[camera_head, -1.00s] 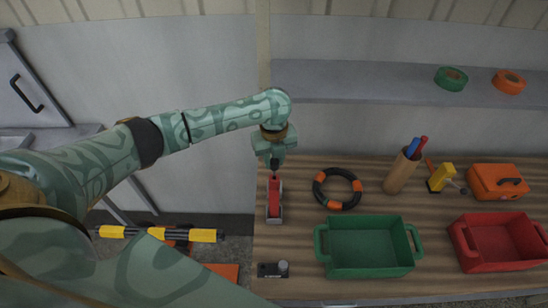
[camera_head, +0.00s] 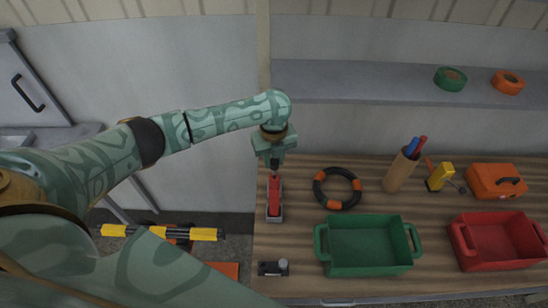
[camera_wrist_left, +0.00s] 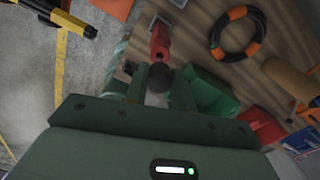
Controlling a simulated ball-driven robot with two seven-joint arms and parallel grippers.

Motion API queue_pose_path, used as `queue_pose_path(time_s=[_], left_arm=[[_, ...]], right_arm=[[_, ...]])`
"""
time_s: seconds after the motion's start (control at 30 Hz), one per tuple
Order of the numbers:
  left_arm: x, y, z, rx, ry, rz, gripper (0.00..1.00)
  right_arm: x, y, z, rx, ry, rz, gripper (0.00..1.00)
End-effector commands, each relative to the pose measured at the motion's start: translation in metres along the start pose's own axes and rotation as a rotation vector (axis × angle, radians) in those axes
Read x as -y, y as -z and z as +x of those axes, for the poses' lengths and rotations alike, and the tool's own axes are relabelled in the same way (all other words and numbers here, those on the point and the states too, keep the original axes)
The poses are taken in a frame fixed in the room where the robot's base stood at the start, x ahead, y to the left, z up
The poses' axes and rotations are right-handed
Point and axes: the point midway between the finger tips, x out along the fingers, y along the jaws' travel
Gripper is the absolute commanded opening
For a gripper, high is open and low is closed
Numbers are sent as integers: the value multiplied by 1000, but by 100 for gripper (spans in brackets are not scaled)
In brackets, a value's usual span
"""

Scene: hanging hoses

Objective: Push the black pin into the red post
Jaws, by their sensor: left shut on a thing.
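The red post (camera_head: 275,192) stands on a grey base near the left end of the wooden bench. It also shows in the left wrist view (camera_wrist_left: 159,42). My left gripper (camera_head: 274,166) is above the back end of the post, pointing down. In the left wrist view my left gripper (camera_wrist_left: 158,88) is shut on the black pin, whose dark round end (camera_wrist_left: 159,76) shows between the fingers, in line with the red post. Whether the pin touches the post or is in it, I cannot tell. My right gripper is not in view.
A black and orange ring (camera_head: 337,188) lies right of the post. A green bin (camera_head: 368,271) and a red bin (camera_head: 497,265) stand farther right. A small dark block with a knob (camera_head: 272,268) sits at the bench's front left. A shelf (camera_head: 370,85) runs behind.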

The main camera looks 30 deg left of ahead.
Motion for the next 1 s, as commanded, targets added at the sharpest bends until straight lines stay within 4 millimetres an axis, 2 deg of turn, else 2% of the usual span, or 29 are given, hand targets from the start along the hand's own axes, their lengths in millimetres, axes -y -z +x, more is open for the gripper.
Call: queue_pose_path(time_s=[0.5,1.0], left_arm=[[0,0,-1,0,-1,1,3],[0,0,0,0,0,1,3]], right_arm=[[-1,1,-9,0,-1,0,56],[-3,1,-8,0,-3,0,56]])
